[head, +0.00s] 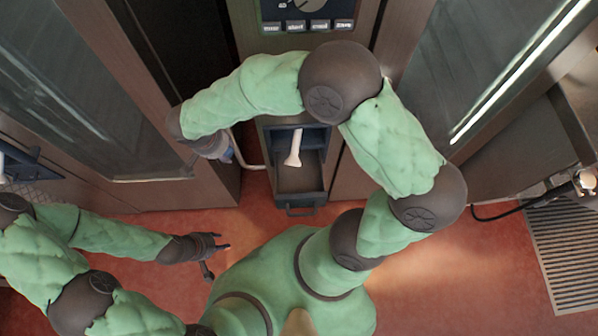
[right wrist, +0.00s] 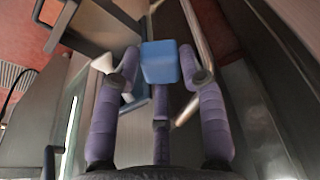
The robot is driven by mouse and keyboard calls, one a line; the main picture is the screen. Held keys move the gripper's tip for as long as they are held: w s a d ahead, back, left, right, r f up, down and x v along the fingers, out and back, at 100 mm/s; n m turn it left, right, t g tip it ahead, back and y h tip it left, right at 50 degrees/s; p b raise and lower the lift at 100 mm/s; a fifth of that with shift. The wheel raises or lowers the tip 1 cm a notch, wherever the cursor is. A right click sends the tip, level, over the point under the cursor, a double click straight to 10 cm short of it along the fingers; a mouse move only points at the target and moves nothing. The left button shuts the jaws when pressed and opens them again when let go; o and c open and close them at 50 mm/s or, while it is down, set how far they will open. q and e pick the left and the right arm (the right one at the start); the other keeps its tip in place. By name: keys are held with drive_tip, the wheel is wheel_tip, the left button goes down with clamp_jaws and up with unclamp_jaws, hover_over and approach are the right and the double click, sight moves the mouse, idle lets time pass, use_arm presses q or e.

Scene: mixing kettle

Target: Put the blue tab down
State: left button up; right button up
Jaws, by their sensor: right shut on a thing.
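The blue tab (right wrist: 161,62) is a small light blue block in the right wrist view. My right gripper (right wrist: 160,76) is shut on it, with purple fingers on either side and one below. In the head view my right gripper (head: 224,151) is at the left of an open drawer, near a bent metal pipe; the tab cannot be made out clearly there. My left gripper (head: 216,254) is low over the red floor, with its fingers apart and nothing between them.
The open drawer (head: 300,180) holds a white scoop-like piece (head: 294,148). A control panel (head: 308,14) with a dial is above it. The metal pipe (head: 248,160) runs beside my right gripper. Brown cabinets stand on both sides. A floor grate (head: 567,250) lies at right.

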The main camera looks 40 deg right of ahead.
drive_tip(key=s+f+m+g+b, duration=0.3)
drive_tip(key=s+f+m+b, duration=0.3)
drive_tip(key=s+f+m, duration=0.4)
drive_tip(key=w+d+f+m+b, duration=0.1)
drive_tip(key=d+f+b, duration=0.6)
drive_tip(key=d+f, duration=0.4)
drive_tip(key=d, duration=0.3)
drive_tip(key=shift+w+d+b, duration=0.15)
drive_tip(key=shift+w+b, duration=0.1)
drive_tip(key=shift+b, duration=0.1)
drive_tip(key=shift+f, duration=0.7)
drive_tip(key=o, duration=1.1)
drive_tip(key=shift+r, duration=0.1)
